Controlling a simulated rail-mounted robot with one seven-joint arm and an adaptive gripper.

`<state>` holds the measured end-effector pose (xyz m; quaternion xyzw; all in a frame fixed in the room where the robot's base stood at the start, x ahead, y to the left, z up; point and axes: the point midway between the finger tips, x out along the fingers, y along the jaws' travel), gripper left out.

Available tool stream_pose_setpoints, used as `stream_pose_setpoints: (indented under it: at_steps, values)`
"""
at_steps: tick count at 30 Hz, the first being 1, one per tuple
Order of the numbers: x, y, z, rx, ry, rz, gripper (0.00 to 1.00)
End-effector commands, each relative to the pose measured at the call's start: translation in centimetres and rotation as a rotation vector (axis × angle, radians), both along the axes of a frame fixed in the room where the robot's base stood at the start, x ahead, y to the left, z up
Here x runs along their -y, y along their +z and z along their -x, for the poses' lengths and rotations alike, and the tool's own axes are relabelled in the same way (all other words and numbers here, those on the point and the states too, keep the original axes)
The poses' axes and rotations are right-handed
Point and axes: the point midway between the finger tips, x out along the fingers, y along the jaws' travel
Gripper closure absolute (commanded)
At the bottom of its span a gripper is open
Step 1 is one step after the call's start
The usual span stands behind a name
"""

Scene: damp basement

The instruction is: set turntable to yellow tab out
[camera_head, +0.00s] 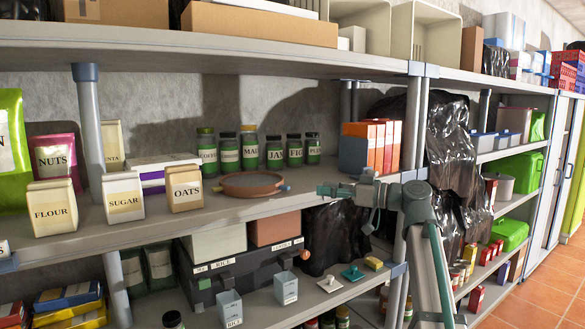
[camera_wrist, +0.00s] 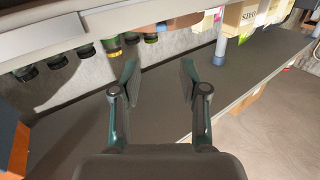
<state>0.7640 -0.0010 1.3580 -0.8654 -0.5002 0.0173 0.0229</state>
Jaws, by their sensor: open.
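The turntable (camera_head: 252,184) is a round, low, terracotta-coloured tray on the middle shelf, right of the oats carton. In the wrist view part of an orange-brown rim (camera_wrist: 184,22), likely the turntable, shows at the top beyond the fingers. My gripper (camera_head: 326,190) is to the right of the turntable, apart from it, at about shelf height. In the wrist view my gripper (camera_wrist: 158,72) has its fingers spread with nothing between them.
Orange boxes (camera_head: 377,145) stand at the shelf's right end. The shelf board above limits headroom; bare shelf lies right of the turntable.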

Motion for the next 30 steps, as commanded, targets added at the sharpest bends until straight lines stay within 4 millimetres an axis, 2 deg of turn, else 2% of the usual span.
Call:
stream_pose_setpoints:
  at_steps: [3,8,22,30]
  values:
    - [-0.3,-0.8,0.5,0.028,-0.002,0.011,0.56]
    - [-1.0,-0.6,-0.1,0.054,-0.002,0.023,0.56]
    - [-7.5,-0.5,-3.9,0.052,0.000,0.022,0.56]
    - [-9.4,-0.6,-5.0,0.054,-0.003,0.023,0.56]
